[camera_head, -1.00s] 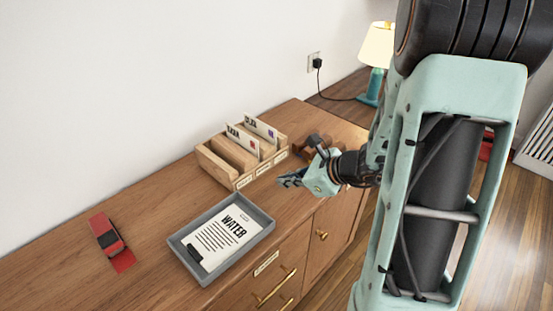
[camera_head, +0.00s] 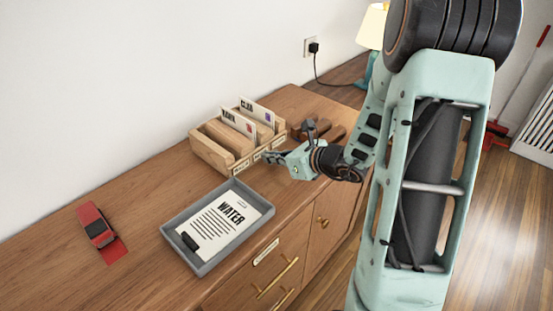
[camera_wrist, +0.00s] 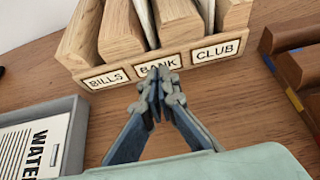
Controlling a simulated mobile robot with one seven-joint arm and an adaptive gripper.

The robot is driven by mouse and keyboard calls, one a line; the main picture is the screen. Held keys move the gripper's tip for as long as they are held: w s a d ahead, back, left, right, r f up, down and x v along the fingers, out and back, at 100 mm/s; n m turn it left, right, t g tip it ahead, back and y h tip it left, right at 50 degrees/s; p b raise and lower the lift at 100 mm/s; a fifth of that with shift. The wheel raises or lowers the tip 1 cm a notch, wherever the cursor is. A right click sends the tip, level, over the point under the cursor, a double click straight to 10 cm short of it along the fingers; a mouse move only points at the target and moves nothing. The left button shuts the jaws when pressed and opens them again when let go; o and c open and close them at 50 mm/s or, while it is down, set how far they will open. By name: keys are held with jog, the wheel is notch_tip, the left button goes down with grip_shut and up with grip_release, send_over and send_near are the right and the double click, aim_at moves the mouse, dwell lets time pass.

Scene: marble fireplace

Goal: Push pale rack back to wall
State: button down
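The pale wooden rack (camera_head: 210,152) stands on the wooden cabinet top, with a strip of bare wood between it and the white wall. It holds upright envelopes in its slots. In the wrist view the rack's front (camera_wrist: 119,37) carries labels reading BILLS, BANK and CLUB. My gripper (camera_head: 267,156) is at the rack's front side. In the wrist view its fingertips (camera_wrist: 158,86) are together and overlap the BANK label. I see nothing between them. I cannot tell whether they touch the rack.
A grey tray (camera_head: 258,200) with a WATER sheet lies just in front of the rack. A dark brown wooden object (camera_head: 325,130) stands to the rack's right. A red item (camera_head: 97,226) lies at the left. A lamp (camera_head: 372,28) stands farther back.

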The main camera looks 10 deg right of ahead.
aim_at(258, 148)
jog(key=shift+w+a+f, duration=0.15)
jog(key=shift+w+f, duration=0.1)
jog(key=shift+f, duration=0.05)
jog(key=shift+w, duration=0.1)
jog(key=shift+w+a+b, duration=0.3)
jog(key=shift+w+a, duration=0.3)
jog(key=shift+w, duration=0.25)
jog(key=shift+w+a+b, duration=0.25)
jog(key=shift+w+a, duration=0.4)
jog(key=shift+w, duration=0.25)
jog(key=shift+w+a+b, duration=0.3)
jog(key=shift+w+a, duration=0.3)
jog(key=shift+w, duration=0.25)
jog(key=shift+s+d, duration=0.75)
jog(key=shift+s, duration=0.3)
jog(key=shift+s+d, duration=0.7)
jog(key=shift+s, duration=0.35)
notch_tip(258, 148, up, 8)
jog(key=p, duration=0.5)
jog(key=shift+p, duration=0.4)
